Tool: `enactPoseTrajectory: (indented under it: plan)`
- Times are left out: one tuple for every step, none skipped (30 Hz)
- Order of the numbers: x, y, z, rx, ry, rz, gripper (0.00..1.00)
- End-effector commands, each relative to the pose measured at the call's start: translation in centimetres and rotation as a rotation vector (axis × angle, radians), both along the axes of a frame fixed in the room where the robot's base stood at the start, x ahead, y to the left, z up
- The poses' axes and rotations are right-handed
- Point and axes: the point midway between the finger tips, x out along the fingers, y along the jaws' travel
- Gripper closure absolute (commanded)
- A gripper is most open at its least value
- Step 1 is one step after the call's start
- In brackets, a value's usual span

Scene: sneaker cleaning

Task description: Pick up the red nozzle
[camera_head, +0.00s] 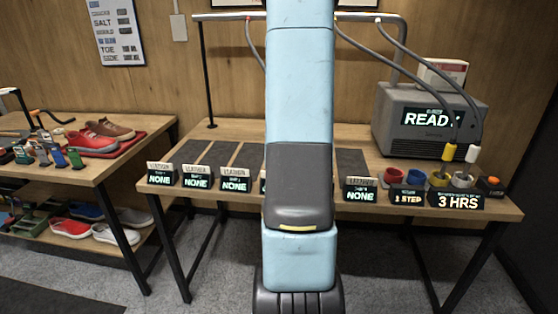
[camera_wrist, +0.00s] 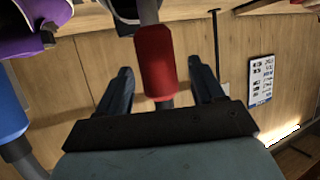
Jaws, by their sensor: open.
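The red nozzle (camera_wrist: 155,62) shows in the middle of the wrist view, on the end of a grey hose. My gripper (camera_wrist: 161,68) is open, with one dark finger on each side of the nozzle. Gaps show between the nozzle and both fingers, so it is not gripped. How far the nozzle is in depth from the fingers I cannot tell. In the head view my upright arm covers the middle, and neither my gripper nor the red nozzle can be made out there.
In the head view, a yellow nozzle (camera_head: 449,151) and a white nozzle (camera_head: 472,153) hang before the grey machine (camera_head: 400,138). Shoes lie on the left table (camera_head: 140,140).

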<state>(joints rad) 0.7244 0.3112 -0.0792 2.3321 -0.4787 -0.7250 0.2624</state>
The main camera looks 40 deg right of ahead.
Motion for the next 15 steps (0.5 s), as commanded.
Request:
enactPoseTrajectory:
  plan:
    - [0.6, -0.3, -0.3, 0.001, 0.001, 0.001, 0.33]
    - [0.9, -0.4, -0.4, 0.001, 0.001, 0.001, 0.33]
    - [1.2, -0.6, -0.6, 0.001, 0.001, 0.001, 0.33]
    - [1.4, -0.7, -0.6, 0.001, 0.001, 0.001, 0.33]
    - [1.5, -0.7, -0.7, 0.001, 0.001, 0.001, 0.33]
    - [1.7, -0.8, -0.8, 0.0, 0.0, 0.001, 0.33]
    - [1.8, -0.9, -0.8, 0.0, 0.0, 0.0, 0.33]
    - [1.8, -0.9, -0.8, 0.0, 0.0, 0.0, 0.33]
    - [1.8, -0.9, -0.8, 0.0, 0.0, 0.0, 0.33]
    - [1.8, -0.9, -0.8, 0.0, 0.0, 0.0, 0.33]
    - [1.8, -0.9, -0.8, 0.0, 0.0, 0.0, 0.33]
    - [1.8, -0.9, -0.8, 0.0, 0.0, 0.0, 0.33]
    - [1.8, -0.9, -0.8, 0.0, 0.0, 0.0, 0.33]
    - [1.8, -0.9, -0.8, 0.0, 0.0, 0.0, 0.33]
    - [1.8, -0.9, -0.8, 0.0, 0.0, 0.0, 0.35]
